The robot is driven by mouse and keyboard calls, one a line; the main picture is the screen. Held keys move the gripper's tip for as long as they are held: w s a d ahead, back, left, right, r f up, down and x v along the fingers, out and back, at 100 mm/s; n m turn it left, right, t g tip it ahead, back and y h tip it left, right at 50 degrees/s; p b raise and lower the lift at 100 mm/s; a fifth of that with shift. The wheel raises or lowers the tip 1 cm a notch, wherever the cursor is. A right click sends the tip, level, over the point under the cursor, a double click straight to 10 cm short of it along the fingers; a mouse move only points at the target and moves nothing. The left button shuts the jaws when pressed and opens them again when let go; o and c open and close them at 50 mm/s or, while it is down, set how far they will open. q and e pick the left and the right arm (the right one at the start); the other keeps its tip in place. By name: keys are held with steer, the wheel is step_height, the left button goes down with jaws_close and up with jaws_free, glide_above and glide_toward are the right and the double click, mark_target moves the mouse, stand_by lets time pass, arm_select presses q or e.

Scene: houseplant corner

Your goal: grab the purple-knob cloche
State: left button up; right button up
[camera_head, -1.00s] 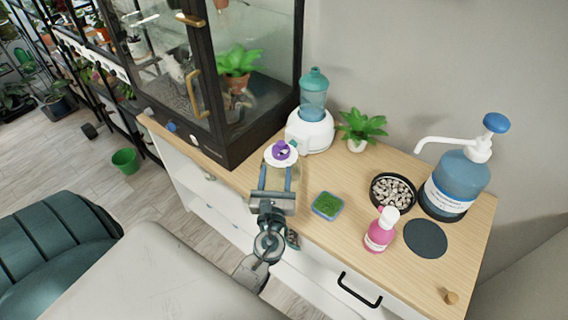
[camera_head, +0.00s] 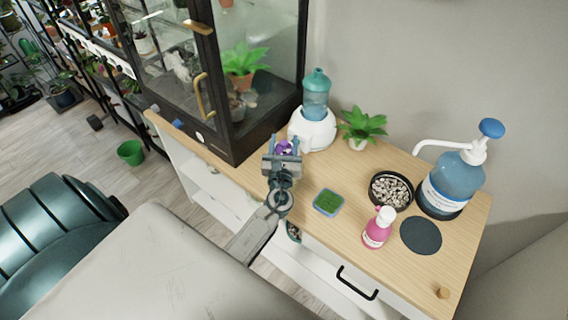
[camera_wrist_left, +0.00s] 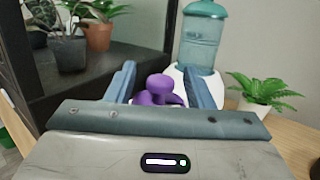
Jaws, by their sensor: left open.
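The purple-knob cloche (camera_head: 284,147) stands on the wooden cabinet top, close to the glass cabinet's corner. In the head view my left gripper covers most of it, and only bits of purple show. In the left wrist view its purple knob (camera_wrist_left: 160,84) shows between the two fingers, and its lower part is hidden behind the gripper body. My left gripper (camera_head: 283,146) is open, with a blue-grey finger on either side of the knob; I cannot tell whether they touch it. It also shows in the left wrist view (camera_wrist_left: 163,82). My right gripper is out of view.
A white-based humidifier with a teal tank (camera_head: 316,97) stands just behind the cloche. A small fern (camera_head: 360,126) is right of it. The glass cabinet (camera_head: 240,150) is at left. A green sponge (camera_head: 328,202), pebble bowl (camera_head: 390,189), pink bottle (camera_head: 377,230) and pump bottle (camera_head: 452,185) stand right.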

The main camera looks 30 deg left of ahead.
arm_select(q)
steer(key=shift+s+d, duration=0.1)
jaws_close()
stand_by(1.2)
steer(key=shift+r, duration=0.1)
